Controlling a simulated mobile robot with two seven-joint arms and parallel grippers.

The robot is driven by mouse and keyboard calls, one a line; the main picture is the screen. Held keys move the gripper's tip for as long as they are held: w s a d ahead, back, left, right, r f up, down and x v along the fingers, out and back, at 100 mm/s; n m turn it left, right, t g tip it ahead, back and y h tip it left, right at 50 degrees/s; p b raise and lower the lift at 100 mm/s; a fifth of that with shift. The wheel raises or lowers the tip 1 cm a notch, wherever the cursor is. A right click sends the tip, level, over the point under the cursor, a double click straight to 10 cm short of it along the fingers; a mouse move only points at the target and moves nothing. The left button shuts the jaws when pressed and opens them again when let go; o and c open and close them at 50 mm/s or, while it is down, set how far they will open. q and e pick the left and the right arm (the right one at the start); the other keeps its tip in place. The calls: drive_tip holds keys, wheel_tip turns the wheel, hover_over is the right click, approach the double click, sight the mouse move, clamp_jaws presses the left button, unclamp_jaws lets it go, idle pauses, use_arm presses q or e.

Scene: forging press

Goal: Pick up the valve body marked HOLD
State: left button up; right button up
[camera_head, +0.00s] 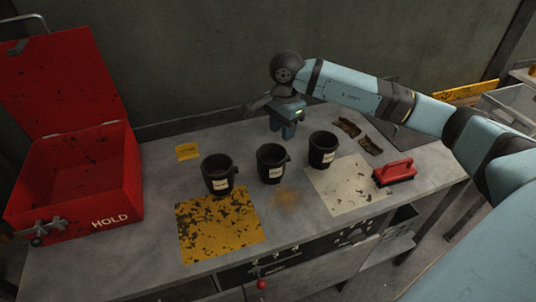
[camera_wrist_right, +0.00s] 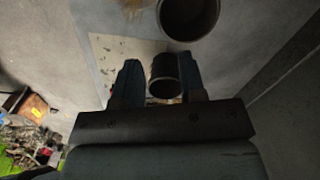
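Three black cup-shaped valve bodies stand upright in a row on the grey bench: left (camera_head: 217,175), middle (camera_head: 271,164) and right (camera_head: 323,150). Each has a pale label whose writing is too small to read, so I cannot tell which says HOLD. My right gripper (camera_head: 286,124) points down behind the middle and right bodies. In the right wrist view its two fingers (camera_wrist_right: 159,82) are apart. A dark round tube (camera_wrist_right: 165,73) shows between them, apparently beyond the tips; contact is unclear. A larger round opening (camera_wrist_right: 188,15) lies above it. My left gripper is out of view.
An open red box (camera_head: 118,180) lettered HOLD stands at the left. A worn yellow sheet (camera_head: 218,230) and a pale sheet (camera_head: 347,188) lie in front. A red-handled tool (camera_head: 395,172) and dark brown pieces (camera_head: 347,127) lie right. A yellow tag (camera_head: 187,151) lies behind.

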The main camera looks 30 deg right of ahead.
sight(281, 162)
drive_tip(key=f, duration=0.5)
drive_tip(key=f+p, duration=0.1)
drive_tip(key=f, duration=0.2)
drive_tip(key=shift+d, duration=0.3)
drive_tip(key=shift+a+f, duration=0.15)
drive_tip(key=shift+f, duration=0.3)
wheel_tip(281, 162, down, 4)
drive_tip(key=shift+a+r+p, duration=0.15)
drive_tip(key=shift+r+p, duration=0.05)
drive_tip(key=shift+p, duration=0.45)
drive_tip(key=shift+f, duration=0.4)
clamp_jaws()
drive_tip(key=shift+r, duration=0.1)
